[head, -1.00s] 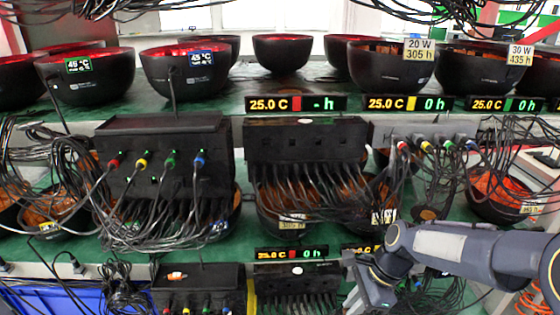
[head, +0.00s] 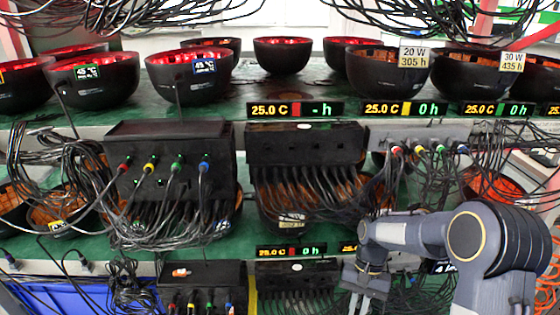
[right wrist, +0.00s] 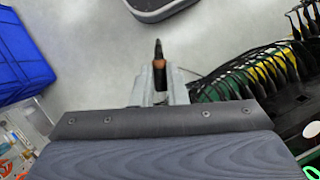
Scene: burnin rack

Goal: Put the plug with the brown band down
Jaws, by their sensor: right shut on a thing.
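My right gripper (right wrist: 160,84) is shut on a dark plug with a brown band (right wrist: 159,63). The plug points away from the wrist, with its dark tip beyond the fingertips and grey floor behind it. In the head view my right gripper (head: 364,284) hangs low in front of the lower shelf, right of the lower black socket boxes; I cannot make out the plug there. My left gripper is in neither view.
A black box with coloured plugs (head: 168,180) and a second black box (head: 305,150) stand on the middle shelf among dense cables. A small white-and-orange piece (head: 181,272) lies on a lower box. A blue crate (head: 45,297) is at lower left. Black bowls (head: 186,78) line the upper shelf.

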